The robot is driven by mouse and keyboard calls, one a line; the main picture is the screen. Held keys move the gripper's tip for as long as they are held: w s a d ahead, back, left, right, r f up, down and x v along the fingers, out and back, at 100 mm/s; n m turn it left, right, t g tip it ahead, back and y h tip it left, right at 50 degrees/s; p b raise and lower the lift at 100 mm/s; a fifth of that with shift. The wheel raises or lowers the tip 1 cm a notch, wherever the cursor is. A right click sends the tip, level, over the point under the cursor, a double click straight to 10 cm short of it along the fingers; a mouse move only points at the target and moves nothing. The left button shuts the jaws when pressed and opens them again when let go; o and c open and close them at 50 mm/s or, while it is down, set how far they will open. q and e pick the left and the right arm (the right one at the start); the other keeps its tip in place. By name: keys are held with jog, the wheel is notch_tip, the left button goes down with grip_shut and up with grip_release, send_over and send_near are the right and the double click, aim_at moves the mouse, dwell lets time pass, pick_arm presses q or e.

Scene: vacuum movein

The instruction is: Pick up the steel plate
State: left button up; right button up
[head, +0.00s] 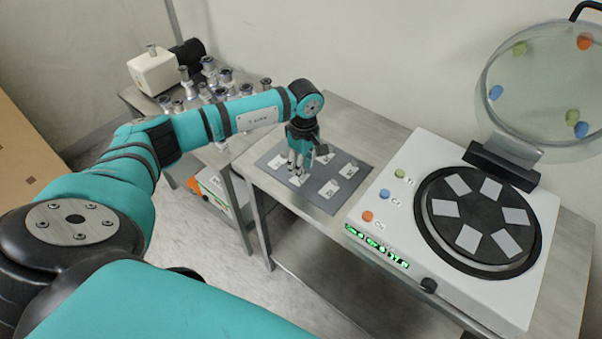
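A dark grey mat (320,204) lies on the steel table, with several small pale squares bearing dark marks. One pale square (328,189) lies toward the mat's front right, and another (348,170) lies toward its right edge. The marks are too small to read, so I cannot tell which square is the steel plate. My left gripper (298,176) points down over the mat's left half, with its fingertips close to a pale square (298,181) that they partly cover. I cannot tell whether the fingers touch or hold it. My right gripper is out of view.
A white machine (385,222) with a black round holder (441,229) bearing several grey squares stands right of the mat. Its round clear lid (540,85) is raised. Several metal fittings (209,70) and a white box (153,72) stand on the left table.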

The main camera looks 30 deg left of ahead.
pick_arm(q)
grip_shut()
dwell(0.5)
